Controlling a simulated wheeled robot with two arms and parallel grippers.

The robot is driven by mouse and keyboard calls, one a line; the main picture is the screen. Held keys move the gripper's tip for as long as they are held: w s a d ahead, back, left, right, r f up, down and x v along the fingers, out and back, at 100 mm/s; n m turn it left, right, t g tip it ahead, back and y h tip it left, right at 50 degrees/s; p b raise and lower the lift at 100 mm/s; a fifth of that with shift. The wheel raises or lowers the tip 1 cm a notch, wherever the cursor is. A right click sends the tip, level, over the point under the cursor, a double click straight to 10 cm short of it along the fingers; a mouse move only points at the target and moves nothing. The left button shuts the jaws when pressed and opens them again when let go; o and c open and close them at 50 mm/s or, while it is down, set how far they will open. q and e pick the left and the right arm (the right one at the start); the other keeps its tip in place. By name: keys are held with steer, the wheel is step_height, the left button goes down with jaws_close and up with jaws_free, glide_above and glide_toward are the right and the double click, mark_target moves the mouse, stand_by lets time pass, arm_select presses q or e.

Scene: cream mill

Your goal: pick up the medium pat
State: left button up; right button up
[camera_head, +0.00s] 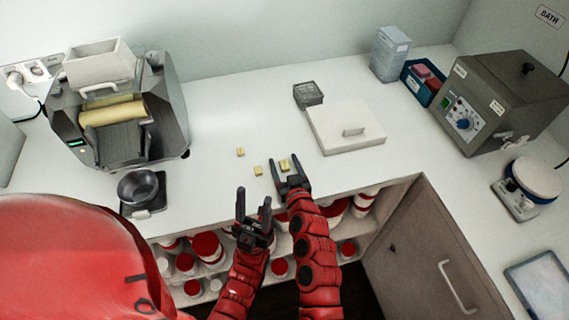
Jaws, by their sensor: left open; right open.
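Three small yellow pats lie on the white counter: a left one (240,152), a middle one (258,170) and a right one (284,165). They are too small and close in size for me to tell surely which is the medium pat. My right gripper (286,163) is open, with its two fingers on either side of the right pat; I cannot tell if they touch it. My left gripper (253,200) is open and empty at the counter's front edge, below the middle pat in the picture.
A roller mill (118,110) and a dark bowl on a scale (139,187) stand at the left. A white lidded slab (345,126) and a small dark box (308,94) lie behind the pats. A grey bath unit (505,100) stands right. Jars (207,246) fill the shelf below.

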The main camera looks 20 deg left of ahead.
jaws_close()
steer(key=shift+r, duration=0.15)
stand_by(0.4)
